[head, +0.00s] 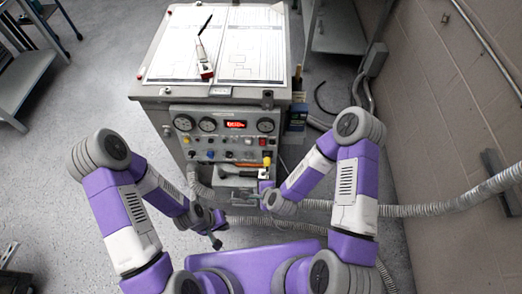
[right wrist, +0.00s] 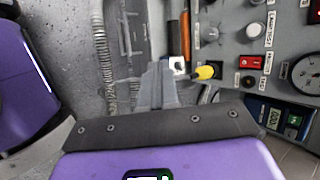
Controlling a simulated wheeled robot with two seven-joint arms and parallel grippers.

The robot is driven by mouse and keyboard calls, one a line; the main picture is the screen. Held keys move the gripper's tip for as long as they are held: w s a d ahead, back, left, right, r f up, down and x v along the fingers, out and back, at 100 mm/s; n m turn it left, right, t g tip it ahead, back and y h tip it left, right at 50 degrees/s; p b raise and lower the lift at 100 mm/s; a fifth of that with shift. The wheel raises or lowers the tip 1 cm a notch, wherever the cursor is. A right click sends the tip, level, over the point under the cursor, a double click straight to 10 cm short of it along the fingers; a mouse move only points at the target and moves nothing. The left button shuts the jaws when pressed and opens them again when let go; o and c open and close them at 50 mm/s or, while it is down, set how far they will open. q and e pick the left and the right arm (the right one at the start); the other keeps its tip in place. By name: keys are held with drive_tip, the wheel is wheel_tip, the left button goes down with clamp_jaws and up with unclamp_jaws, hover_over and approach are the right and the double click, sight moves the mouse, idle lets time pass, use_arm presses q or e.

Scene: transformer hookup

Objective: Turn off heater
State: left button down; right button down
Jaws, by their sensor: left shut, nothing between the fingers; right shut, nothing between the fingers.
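The grey control panel (head: 222,135) is on the front of a cabinet in the head view, with several gauges, a lit red display (head: 235,124) and rows of knobs. In the right wrist view a red rocker switch (right wrist: 252,62) sits beside a yellow-tipped knob (right wrist: 207,72). I cannot read which control is the heater's. My right gripper (right wrist: 160,72) is shut and empty, left of the yellow knob in that view; in the head view it is near the panel's lower right (head: 265,186). My left gripper (head: 216,242) is shut and empty, low in front of the cabinet.
Papers (head: 245,45) and a small red-and-white tool (head: 204,62) lie on the cabinet top. A blue meter (right wrist: 275,116) is at the panel's side. Grey hoses (head: 430,208) run right from below the panel.

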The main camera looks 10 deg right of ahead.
use_arm(q)
wheel_tip(320, 180, down, 3)
drive_tip(key=shift+r+b, duration=0.15)
drive_tip(key=shift+b, duration=1.05)
use_arm(e)
drive_tip(key=w+r+m+t+h, duration=0.2)
drive_tip(key=w+m, duration=0.1)
drive_tip(key=m, duration=0.7)
drive_tip(key=w+d+r+m+t+h, duration=0.1)
drive_tip(key=w+r+m+t+h, duration=0.1)
drive_tip(key=m, duration=0.8)
drive_tip(key=shift+w+d+r+t+h, duration=0.15)
drive_tip(key=shift+w+r+t+h, duration=0.3)
drive_tip(key=shift+w+h, duration=0.25)
drive_tip(key=shift+f, duration=0.1)
